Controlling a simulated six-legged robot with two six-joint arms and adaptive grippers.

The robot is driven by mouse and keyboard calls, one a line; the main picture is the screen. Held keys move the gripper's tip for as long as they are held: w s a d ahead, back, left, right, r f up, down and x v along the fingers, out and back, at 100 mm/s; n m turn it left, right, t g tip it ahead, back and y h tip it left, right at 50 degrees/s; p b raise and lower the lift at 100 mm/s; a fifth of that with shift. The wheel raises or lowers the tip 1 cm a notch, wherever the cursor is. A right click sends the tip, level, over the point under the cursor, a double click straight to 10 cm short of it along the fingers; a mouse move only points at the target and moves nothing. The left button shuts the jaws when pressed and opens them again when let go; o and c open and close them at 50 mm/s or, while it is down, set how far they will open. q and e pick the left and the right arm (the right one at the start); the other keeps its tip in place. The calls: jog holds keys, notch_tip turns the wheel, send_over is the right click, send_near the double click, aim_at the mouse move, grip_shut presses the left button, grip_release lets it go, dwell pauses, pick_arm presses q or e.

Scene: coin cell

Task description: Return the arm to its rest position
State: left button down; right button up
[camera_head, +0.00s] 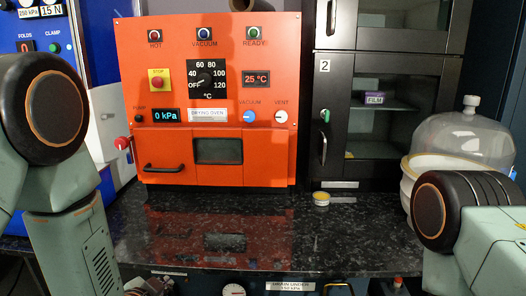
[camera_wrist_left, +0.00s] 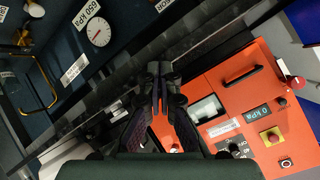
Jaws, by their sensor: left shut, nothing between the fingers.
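My left gripper (camera_wrist_left: 160,75) shows in the left wrist view with its dark fingers together and nothing between them. In that view it lies in front of the dark worktop edge, beside the orange drying oven (camera_wrist_left: 235,95). In the head view my left arm (camera_head: 70,235) hangs down at the left, and a dark part of the gripper (camera_head: 150,287) shows at the bottom edge. My right arm (camera_head: 475,225) comes in at the lower right; its gripper is not in view.
The drying oven (camera_head: 215,75) stands at the back of the dark speckled worktop (camera_head: 270,225), its door shut. A small yellow-rimmed tin (camera_head: 321,199) sits right of it. A black cabinet (camera_head: 345,110) and a glass bell jar (camera_head: 463,135) stand at the right. The worktop's middle is clear.

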pick_arm(q)
jog(key=s+f+n+g, duration=0.2)
jog(key=s+f+g, duration=0.2)
jog(key=s, duration=0.7)
jog(key=s+f+n+g, duration=0.3)
jog(key=s+f, duration=0.4)
jog(key=s, duration=0.4)
jog(key=s+a+f+n+g, duration=0.1)
jog(key=s+f+n+g, duration=0.2)
jog(key=s, duration=0.9)
notch_tip(320, 180, down, 4)
jog(key=shift+r+g, duration=0.2)
jog(key=shift+g, duration=0.6)
jog(key=c, duration=2.1)
grip_release()
